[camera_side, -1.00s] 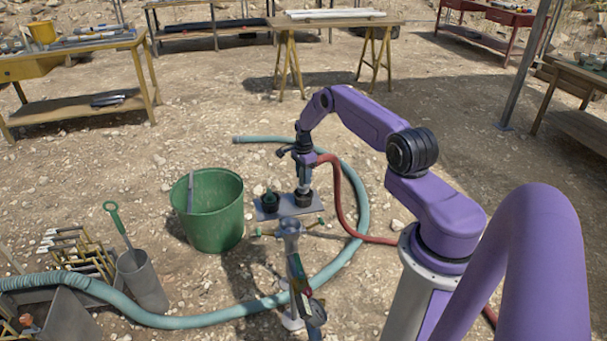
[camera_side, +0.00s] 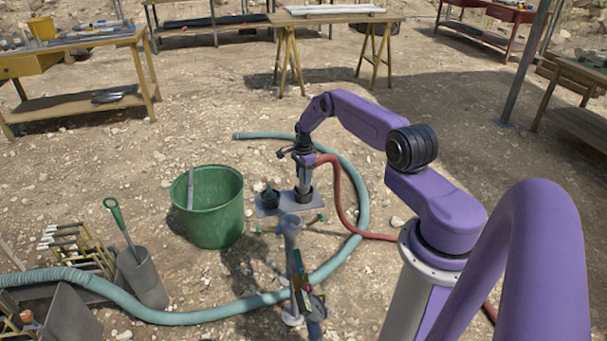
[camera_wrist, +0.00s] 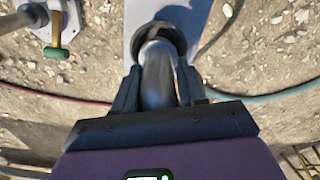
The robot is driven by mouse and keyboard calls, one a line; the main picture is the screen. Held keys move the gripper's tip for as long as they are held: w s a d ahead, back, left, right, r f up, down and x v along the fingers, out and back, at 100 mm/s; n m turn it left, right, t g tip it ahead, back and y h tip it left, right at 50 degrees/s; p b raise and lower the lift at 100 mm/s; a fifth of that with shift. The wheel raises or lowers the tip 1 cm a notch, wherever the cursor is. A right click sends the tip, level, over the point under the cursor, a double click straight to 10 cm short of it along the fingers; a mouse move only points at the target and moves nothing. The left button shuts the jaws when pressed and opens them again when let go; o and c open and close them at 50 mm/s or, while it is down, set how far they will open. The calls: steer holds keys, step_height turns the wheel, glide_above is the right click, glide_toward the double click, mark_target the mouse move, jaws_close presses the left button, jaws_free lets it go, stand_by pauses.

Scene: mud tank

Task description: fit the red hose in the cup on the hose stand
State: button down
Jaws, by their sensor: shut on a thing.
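The red hose (camera_side: 338,190) rises from the ground to my gripper (camera_side: 305,172). My gripper is shut on the hose's grey metal end, which points down. In the wrist view, this metal end (camera_wrist: 158,75) sits between the jaws (camera_wrist: 157,92). The left cup (camera_side: 269,197) holds something dark green.
A green bucket (camera_side: 213,215) stands left of the stand. A teal hose (camera_side: 362,205) curves around behind and right. A grey can (camera_side: 142,278) with a green-handled tool is farther left.

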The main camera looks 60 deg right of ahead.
steer(key=shift+f, duration=1.15)
stand_by(1.2)
steer(key=c, duration=0.6)
jaws_free()
steer(key=shift+o, duration=0.2)
step_height(320, 180, up, 17)
steer(key=shift+r, duration=0.2)
